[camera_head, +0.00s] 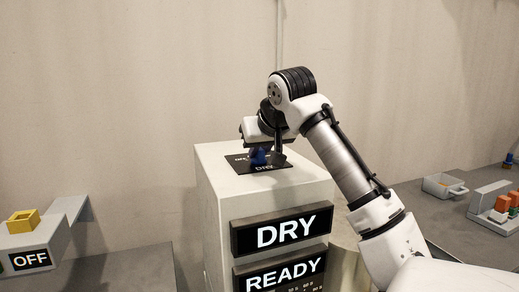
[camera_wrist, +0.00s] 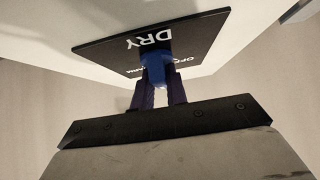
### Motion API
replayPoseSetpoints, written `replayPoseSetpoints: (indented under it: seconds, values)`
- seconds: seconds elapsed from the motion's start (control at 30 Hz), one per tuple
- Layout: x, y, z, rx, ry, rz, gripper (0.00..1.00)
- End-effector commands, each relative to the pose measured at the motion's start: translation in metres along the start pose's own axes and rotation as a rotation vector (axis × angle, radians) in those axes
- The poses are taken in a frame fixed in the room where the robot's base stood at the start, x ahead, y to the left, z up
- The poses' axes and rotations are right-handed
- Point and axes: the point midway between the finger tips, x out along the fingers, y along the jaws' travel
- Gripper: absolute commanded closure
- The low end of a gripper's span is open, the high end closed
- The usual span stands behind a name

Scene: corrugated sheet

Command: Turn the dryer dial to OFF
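The blue dial (camera_head: 258,157) stands on a black plate (camera_head: 279,168) on top of the grey dryer cabinet (camera_head: 215,190). The plate has white lettering; DRY is legible near its front edge, and smaller words lie farther back, partly hidden. A sign on the cabinet front (camera_head: 282,233) reads DRY. My gripper (camera_head: 264,150) is above the plate, at the dial. In the wrist view its two dark fingers (camera_wrist: 161,88) lie on either side of the dial (camera_wrist: 156,68) and appear closed against it. The dial's exact pointing direction is hard to tell.
A lower sign on the cabinet reads READY (camera_head: 285,273). At the left, a grey box with a yellow square piece (camera_head: 23,221) bears an OFF sign (camera_head: 31,260). At the right, a counter holds a grey tray (camera_head: 443,187) and a rack with orange and green pieces (camera_head: 497,202).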

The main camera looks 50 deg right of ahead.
Motion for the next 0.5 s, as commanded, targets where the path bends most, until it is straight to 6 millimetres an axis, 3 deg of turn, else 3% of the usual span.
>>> replayPoseSetpoints:
  seconds: [0.5]
  values:
    - [-0.0012,-0.0006,-0.0024,-0.043,0.001,-0.052,1.00]
